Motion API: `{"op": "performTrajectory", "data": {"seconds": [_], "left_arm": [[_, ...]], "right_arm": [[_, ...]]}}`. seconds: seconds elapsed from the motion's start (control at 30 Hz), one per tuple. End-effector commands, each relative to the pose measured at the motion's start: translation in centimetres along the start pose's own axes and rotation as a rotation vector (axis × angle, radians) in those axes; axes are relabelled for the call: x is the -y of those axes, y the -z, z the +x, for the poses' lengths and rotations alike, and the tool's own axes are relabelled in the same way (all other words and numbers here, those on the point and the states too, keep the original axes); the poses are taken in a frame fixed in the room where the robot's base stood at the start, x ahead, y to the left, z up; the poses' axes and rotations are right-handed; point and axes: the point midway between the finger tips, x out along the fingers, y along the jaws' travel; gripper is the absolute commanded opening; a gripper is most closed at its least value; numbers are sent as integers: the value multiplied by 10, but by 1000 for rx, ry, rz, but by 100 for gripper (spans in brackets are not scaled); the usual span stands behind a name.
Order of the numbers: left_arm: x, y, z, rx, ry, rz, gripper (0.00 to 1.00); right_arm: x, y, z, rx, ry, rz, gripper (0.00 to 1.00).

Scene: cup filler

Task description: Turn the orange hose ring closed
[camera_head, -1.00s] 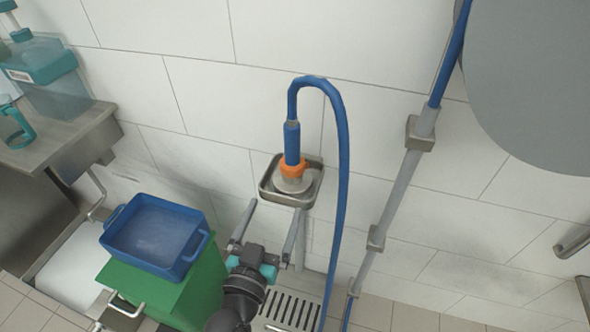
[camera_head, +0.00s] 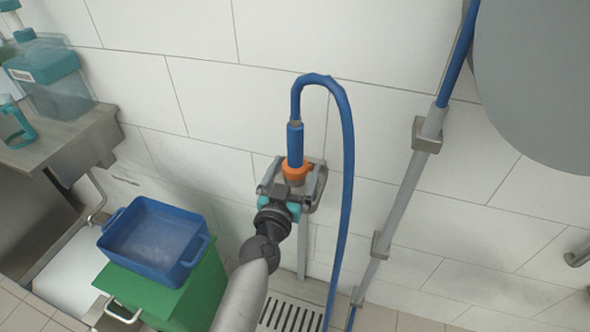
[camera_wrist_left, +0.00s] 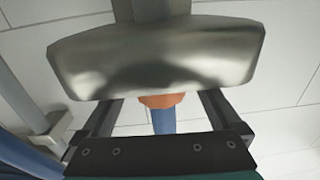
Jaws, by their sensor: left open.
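The orange hose ring (camera_head: 296,172) sits at the lower end of the upright blue hose end (camera_head: 295,146), above a metal wall holder (camera_head: 318,168). My left gripper (camera_head: 296,170) is open, with one finger on each side of the ring and a gap visible around it. In the left wrist view the ring (camera_wrist_left: 162,100) shows between the open fingers, partly hidden by the metal holder (camera_wrist_left: 160,55). The blue hose (camera_wrist_left: 163,122) shows below it there. Whether a finger touches the holder cannot be told. My right gripper is not in view.
The blue hose loop (camera_head: 347,150) hangs close to the right of the holder. A grey pipe (camera_head: 398,195) runs down the tiled wall. A blue bin (camera_head: 155,240) on a green box (camera_head: 175,298) stands at lower left. A floor grate (camera_head: 290,315) lies below.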

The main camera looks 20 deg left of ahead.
Motion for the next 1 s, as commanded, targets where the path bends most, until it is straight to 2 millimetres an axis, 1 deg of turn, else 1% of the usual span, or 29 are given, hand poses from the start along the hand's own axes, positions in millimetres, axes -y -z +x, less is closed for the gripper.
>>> {"op": "performTrajectory", "data": {"seconds": [0.27, 0.37, 1.0], "left_arm": [[0, 0, 1, 0, 0, 0, 98], [0, 0, 1, 0, 0, 0, 87], [0, 0, 1, 0, 1, 0, 15]], "right_arm": [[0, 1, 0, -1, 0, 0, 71], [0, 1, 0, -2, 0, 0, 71], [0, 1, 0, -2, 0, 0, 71]]}}
